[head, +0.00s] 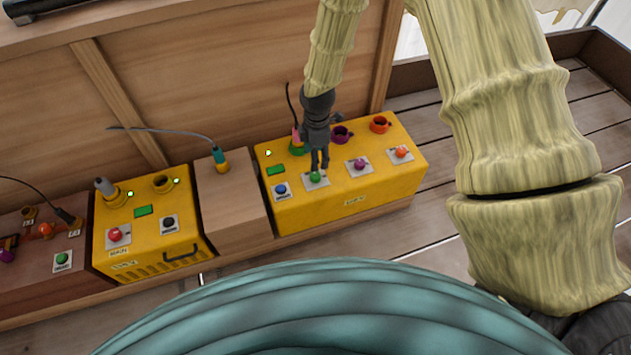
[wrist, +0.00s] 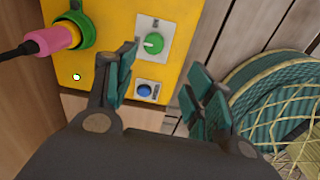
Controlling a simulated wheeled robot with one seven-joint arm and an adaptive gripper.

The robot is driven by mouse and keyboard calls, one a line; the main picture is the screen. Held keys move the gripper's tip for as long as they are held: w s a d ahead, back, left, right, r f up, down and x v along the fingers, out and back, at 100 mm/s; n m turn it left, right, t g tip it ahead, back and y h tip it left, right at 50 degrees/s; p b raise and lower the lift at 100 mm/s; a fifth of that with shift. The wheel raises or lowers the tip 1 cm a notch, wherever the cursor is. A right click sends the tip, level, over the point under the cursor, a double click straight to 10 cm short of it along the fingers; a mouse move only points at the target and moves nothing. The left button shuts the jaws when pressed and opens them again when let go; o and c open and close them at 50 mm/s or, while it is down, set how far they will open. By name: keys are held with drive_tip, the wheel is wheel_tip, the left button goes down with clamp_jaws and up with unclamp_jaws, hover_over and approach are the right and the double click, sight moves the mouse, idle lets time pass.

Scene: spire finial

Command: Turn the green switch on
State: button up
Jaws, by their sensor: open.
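The green switch (head: 316,177) is a round knob on a pale plate, on the front part of the right yellow box (head: 340,190). In the wrist view the green switch (wrist: 153,43) carries a light line across its face. My gripper (head: 319,165) points down right above the switch in the head view. In the wrist view my gripper (wrist: 162,68) has its two fingers spread, with nothing between them. The knob appears just beyond the fingertips, nearer the left one. I cannot tell whether a finger touches it.
A blue knob (head: 280,189) sits beside the green one, with purple (head: 359,164) and red (head: 401,152) knobs on the other side. A pink plug (wrist: 48,40) stands in a green socket (wrist: 85,28). Another yellow box (head: 150,235) and a wooden block (head: 232,195) stand left.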

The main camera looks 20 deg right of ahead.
sight(315, 175)
drive_tip(key=shift+n, duration=0.3)
drive_tip(key=f+b, duration=0.1)
drive_tip(key=f, duration=0.2)
drive_tip(key=w+f+b, duration=0.1)
drive_tip(key=f, duration=0.3)
drive_tip(key=f+b, duration=0.1)
drive_tip(key=f, duration=0.3)
drive_tip(key=shift+w+d, duration=0.1)
drive_tip(key=shift+w, duration=0.05)
drive_tip(key=c, duration=1)
drive_tip(key=shift+c, duration=0.2)
